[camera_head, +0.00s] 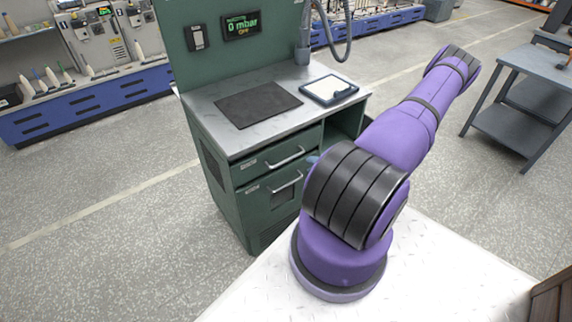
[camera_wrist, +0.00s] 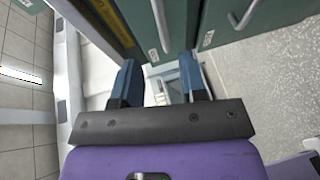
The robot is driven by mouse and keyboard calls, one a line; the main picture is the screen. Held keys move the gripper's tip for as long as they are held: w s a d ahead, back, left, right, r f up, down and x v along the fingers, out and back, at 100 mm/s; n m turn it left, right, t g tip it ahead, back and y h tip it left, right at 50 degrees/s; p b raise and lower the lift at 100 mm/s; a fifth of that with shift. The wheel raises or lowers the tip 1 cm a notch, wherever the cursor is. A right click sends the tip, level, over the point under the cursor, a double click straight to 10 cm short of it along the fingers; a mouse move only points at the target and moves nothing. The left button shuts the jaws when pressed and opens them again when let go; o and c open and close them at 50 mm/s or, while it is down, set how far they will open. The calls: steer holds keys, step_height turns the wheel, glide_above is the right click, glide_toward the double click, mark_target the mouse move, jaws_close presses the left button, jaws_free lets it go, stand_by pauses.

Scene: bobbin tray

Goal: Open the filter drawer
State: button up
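The green cabinet (camera_head: 225,190) stands left of my arm in the head view. Its upper drawer (camera_head: 262,167) is closed and has a bar handle (camera_head: 287,157). The lower front (camera_head: 262,205) is closed too, with its own handle (camera_head: 287,181) and a small window. Their labels are too small to read. In the wrist view my gripper (camera_wrist: 160,60) is open, with blue fingers apart and nothing held. The upper handle (camera_wrist: 161,27) shows beyond the gap between the fingers, and the lower handle (camera_wrist: 244,16) is to its right. My arm mostly hides the gripper in the head view.
The cabinet's top (camera_head: 205,105) carries a dark mat (camera_head: 258,104) and a framed pad (camera_head: 329,90). An open space is right of the upper drawer. A grey table (camera_head: 535,68) stands at the right. Speckled floor (camera_head: 110,220) is clear in front and to the left.

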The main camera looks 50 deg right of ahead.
mark_target(288, 160)
steer(key=x, duration=1)
steer(key=shift+w+a+f, duration=0.1)
steer(key=shift+w+f, duration=0.15)
steer(key=shift+w, duration=0.1)
jaws_close()
